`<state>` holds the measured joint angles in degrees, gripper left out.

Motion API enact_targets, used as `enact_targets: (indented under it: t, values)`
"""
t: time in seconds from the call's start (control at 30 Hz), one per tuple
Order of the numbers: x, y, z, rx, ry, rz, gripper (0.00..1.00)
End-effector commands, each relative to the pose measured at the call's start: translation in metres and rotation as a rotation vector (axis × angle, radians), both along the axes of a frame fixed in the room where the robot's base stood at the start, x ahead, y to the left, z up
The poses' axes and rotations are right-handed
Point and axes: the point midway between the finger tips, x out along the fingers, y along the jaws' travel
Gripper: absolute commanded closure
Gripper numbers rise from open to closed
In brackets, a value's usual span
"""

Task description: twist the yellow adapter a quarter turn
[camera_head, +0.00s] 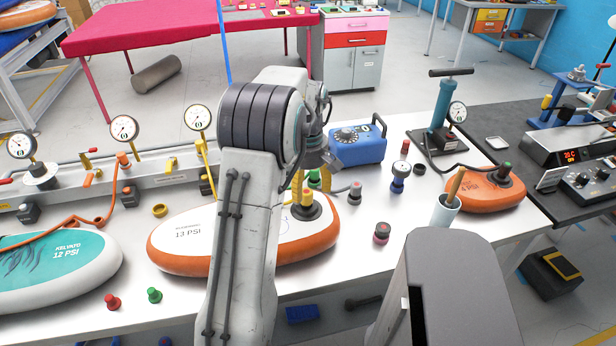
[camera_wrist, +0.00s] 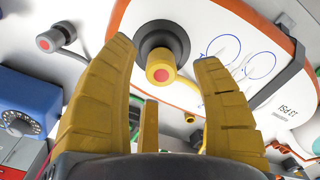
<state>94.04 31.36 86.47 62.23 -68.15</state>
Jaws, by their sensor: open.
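The yellow adapter (camera_wrist: 161,68) has a red centre and sits in a dark round valve seat (camera_wrist: 150,38) on the white and orange board. In the head view the adapter (camera_head: 307,198) shows small on the valve at the right end of the board (camera_head: 185,235), partly behind my arm. My gripper (camera_wrist: 165,52) is open, with one yellow finger on each side of the adapter. Gaps show between the fingers and the adapter, so it is not gripped. The wrist view does not make the height of the fingertips over the board clear.
A blue pump box (camera_head: 357,145) stands behind the board. A teal board (camera_head: 60,265) lies left and a small orange board (camera_head: 485,190) right.

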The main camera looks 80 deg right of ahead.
Motion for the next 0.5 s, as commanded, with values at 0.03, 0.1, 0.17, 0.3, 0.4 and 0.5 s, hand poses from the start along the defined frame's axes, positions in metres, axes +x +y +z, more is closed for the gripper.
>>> enact_targets:
  t: [0.03,0.1,0.17,0.3,0.4,0.5]
  values:
    - [0.0,0.001,-0.006,0.003,0.0,0.0,0.4]
    - [0.0,0.001,-0.013,0.003,0.0,-0.001,0.4]
    - [0.0,0.0,-0.018,0.002,0.0,-0.001,0.4]
    - [0.0,0.0,-0.025,0.001,0.0,-0.001,0.4]
    - [0.0,0.0,-0.028,0.0,0.0,-0.001,0.4]
    - [0.0,0.0,-0.029,0.0,0.0,-0.001,0.4]
